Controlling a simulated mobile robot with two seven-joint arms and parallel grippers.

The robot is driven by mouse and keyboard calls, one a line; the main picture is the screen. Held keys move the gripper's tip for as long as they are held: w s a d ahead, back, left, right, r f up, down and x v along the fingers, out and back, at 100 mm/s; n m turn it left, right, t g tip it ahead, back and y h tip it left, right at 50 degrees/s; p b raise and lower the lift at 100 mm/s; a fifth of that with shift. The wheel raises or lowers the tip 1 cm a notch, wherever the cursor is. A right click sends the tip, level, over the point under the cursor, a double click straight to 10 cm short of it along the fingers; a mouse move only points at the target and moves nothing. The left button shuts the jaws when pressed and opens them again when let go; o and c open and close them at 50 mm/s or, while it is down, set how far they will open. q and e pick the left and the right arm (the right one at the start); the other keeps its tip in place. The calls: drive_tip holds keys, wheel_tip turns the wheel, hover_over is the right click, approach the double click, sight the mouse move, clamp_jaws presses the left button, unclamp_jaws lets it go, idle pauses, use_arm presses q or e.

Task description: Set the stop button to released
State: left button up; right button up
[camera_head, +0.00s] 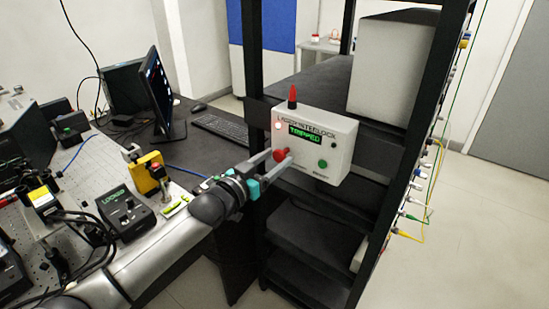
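The interlock box (328,147) is a white case on the black rack, with a lit display reading "TRIPPED". The stop button (280,155) is a round red knob at the lower left of its front face. My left gripper (278,160) reaches up from the lower left with its two grey fingers spread apart. Its fingertips lie on either side of the stop button, close to the box face. I cannot tell whether they touch the button. Part of the panel label is hidden behind the fingers. My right gripper is not in view.
A green button (323,163) sits to the right of the red one, and a red beacon (292,93) stands on the box. A black rack post (250,75) rises beside the box's left edge. A monitor (163,95), a keyboard (228,128) and optics gear crowd the left.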

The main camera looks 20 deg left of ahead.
use_arm(q)
drive_tip(key=shift+o, duration=0.9)
drive_tip(key=shift+w, duration=0.15)
drive_tip(key=p+v, duration=0.1)
drive_tip(key=v, duration=1.4)
drive_tip(key=shift+r, duration=0.1)
